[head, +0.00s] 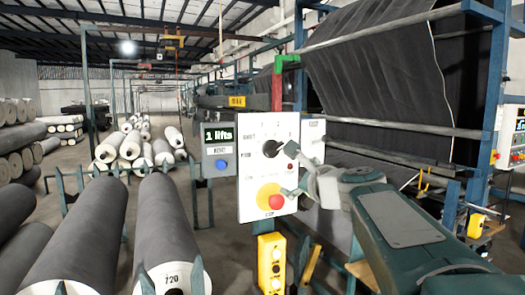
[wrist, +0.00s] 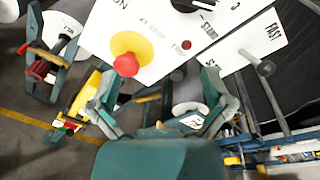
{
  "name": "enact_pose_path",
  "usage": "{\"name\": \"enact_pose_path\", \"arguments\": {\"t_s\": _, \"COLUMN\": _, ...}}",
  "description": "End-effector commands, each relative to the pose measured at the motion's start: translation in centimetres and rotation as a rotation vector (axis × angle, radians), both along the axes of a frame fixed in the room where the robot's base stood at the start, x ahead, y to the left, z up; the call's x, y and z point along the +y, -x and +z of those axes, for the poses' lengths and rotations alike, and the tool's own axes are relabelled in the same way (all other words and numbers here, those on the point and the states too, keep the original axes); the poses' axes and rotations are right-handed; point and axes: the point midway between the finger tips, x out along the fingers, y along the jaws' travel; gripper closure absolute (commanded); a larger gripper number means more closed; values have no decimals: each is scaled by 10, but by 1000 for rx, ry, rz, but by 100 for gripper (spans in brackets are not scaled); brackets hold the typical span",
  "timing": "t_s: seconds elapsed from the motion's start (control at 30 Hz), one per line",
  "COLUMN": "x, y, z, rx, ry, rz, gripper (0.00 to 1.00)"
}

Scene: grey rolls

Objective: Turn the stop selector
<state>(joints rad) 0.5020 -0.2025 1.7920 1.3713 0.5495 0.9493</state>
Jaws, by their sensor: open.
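A white control panel (head: 254,170) stands in front of me in the head view. It carries a black rotary knob (head: 271,149) with numbered positions, and below it a red knob (head: 276,202) on a yellow disc (head: 266,192). In the wrist view the red knob (wrist: 126,65) and yellow disc (wrist: 130,45) lie near the left finger, and the black knob (wrist: 186,4) is cut off at the top edge. My gripper (head: 300,170) is open and empty at the panel's right side. In the wrist view its fingers (wrist: 160,78) are spread; contact with the panel cannot be told.
A grey display box (head: 220,150) with a blue button adjoins the panel's left. A yellow pendant (head: 271,262) hangs below. Large grey rolls (head: 85,235) fill the left floor. A machine frame with dark fabric (head: 385,70) stands right. A lever (wrist: 275,95) shows right in the wrist view.

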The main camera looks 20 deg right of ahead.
Motion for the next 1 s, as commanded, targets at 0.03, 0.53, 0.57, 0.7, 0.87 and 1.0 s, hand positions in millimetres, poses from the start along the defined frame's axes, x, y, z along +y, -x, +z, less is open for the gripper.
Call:
{"name": "enact_pose_path", "arguments": {"t_s": 0.03, "x": -1, "y": 4, "z": 17, "rx": -44, "ry": -94, "rz": -12, "gripper": 0}}
{"name": "enact_pose_path", "arguments": {"t_s": 0.53, "x": 1, "y": -39, "z": 40, "rx": -108, "ry": -267, "rz": -18, "gripper": 0}}
{"name": "enact_pose_path", "arguments": {"t_s": 0.57, "x": 1, "y": -45, "z": 40, "rx": -108, "ry": -267, "rz": -18, "gripper": 0}}
{"name": "enact_pose_path", "arguments": {"t_s": 0.7, "x": 2, "y": -70, "z": 40, "rx": -108, "ry": -264, "rz": -19, "gripper": 0}}
{"name": "enact_pose_path", "arguments": {"t_s": 0.87, "x": 2, "y": -90, "z": 40, "rx": -108, "ry": -264, "rz": -20, "gripper": 0}}
{"name": "enact_pose_path", "arguments": {"t_s": 1.0, "x": 2, "y": -98, "z": 40, "rx": -109, "ry": -264, "rz": -21, "gripper": 0}}
